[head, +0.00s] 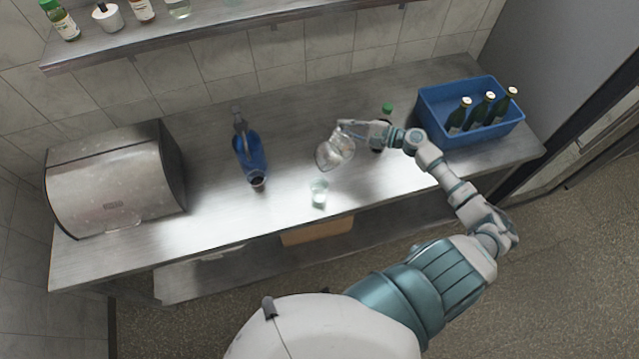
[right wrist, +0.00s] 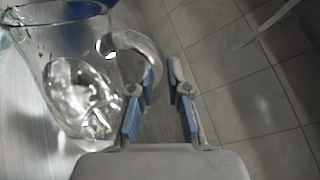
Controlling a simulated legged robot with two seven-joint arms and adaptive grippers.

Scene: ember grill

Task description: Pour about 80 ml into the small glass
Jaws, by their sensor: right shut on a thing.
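A clear glass pitcher (head: 335,153) is in the air over the worktop, near the middle of the head view, and looks tilted. My right gripper (head: 345,127) is shut on its handle; the pitcher (right wrist: 75,85) and handle also show in the right wrist view, beside the blue-padded fingers (right wrist: 158,95). The small glass (head: 318,194) stands on the worktop just in front of and below the pitcher, apart from it in the picture. I cannot make out a stream or the level in the small glass. My left gripper is not in view.
A blue spray bottle (head: 248,152) and a small dark cup (head: 257,180) stand left of the glass. A green-capped bottle (head: 387,110) is partly behind my right arm. A blue crate (head: 432,112) with bottles is at right, a steel box (head: 112,185) at left.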

